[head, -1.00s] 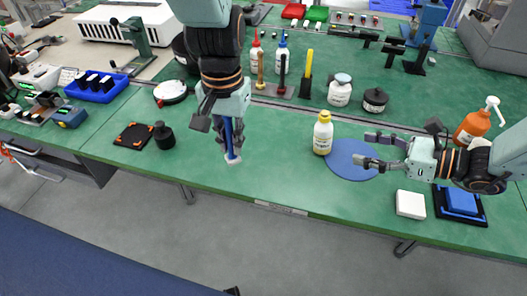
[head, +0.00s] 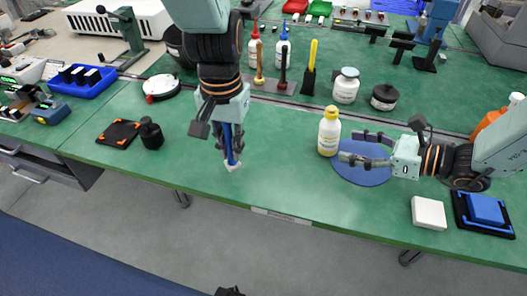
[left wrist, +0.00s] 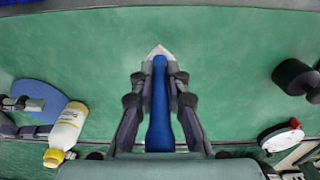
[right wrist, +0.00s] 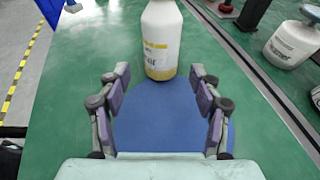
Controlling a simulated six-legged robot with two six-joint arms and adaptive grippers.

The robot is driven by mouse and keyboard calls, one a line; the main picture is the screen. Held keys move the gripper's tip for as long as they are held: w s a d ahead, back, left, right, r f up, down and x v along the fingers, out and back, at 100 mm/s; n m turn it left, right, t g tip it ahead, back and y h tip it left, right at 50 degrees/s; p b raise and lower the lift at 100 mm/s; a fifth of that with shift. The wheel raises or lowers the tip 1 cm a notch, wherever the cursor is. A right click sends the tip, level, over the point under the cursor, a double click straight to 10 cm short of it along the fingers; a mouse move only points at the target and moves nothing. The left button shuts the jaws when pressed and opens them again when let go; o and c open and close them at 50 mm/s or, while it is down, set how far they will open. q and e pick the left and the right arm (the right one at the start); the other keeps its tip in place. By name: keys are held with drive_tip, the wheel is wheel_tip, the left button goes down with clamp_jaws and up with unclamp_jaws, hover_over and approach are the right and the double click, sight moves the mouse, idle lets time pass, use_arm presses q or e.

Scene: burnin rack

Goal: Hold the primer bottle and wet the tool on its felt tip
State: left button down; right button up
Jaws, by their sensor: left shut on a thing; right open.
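The primer bottle (head: 328,132), white with a yellow cap and a yellow-banded label, stands upright on the back left edge of a round blue mat (head: 362,172). My right gripper (head: 358,148) is open beside it, and in the right wrist view the bottle (right wrist: 161,40) stands just beyond and between the open fingertips, apart from them. My left gripper (head: 228,140) is shut on the blue-handled tool (left wrist: 160,105), which points down with its pale tip (left wrist: 159,52) over the green bench. The bottle's felt tip is not visible; the yellow cap covers the top.
A white block (head: 429,213) and a blue pad in a black tray (head: 484,210) lie at the front right. A dark bottle (head: 151,133) stands beside a black square pad (head: 119,132) at left. Jars and upright tools line the back. The front middle is clear.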

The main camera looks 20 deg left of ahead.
sight(332, 142)
use_arm(q)
drive_tip(key=shift+d+f+b, duration=0.3)
drive_tip(key=shift+f+b, duration=0.1)
drive_tip(key=shift+f, duration=0.05)
use_arm(e)
drive_tip(key=shift+w+a+f, duration=0.3)
drive_tip(key=shift+a+f, duration=0.25)
drive_tip(key=shift+a, duration=0.25)
use_arm(q)
drive_tip(key=shift+a+f+b, duration=0.2)
drive_tip(key=shift+f+b, duration=0.5)
use_arm(e)
drive_tip(key=x, duration=0.3)
drive_tip(key=shift+w+a, duration=0.1)
drive_tip(key=shift+a, duration=0.35)
use_arm(q)
drive_tip(key=shift+w+d+f, duration=0.1)
use_arm(e)
drive_tip(key=shift+w+a, duration=0.15)
use_arm(q)
drive_tip(key=shift+d, duration=0.15)
drive_tip(key=shift+a, duration=0.2)
use_arm(e)
drive_tip(key=shift+a, duration=0.1)
drive_tip(key=shift+c, duration=1.2)
drive_tip(key=c, duration=0.6)
use_arm(q)
drive_tip(key=shift+d, duration=0.1)
use_arm(e)
drive_tip(key=shift+o, duration=0.2)
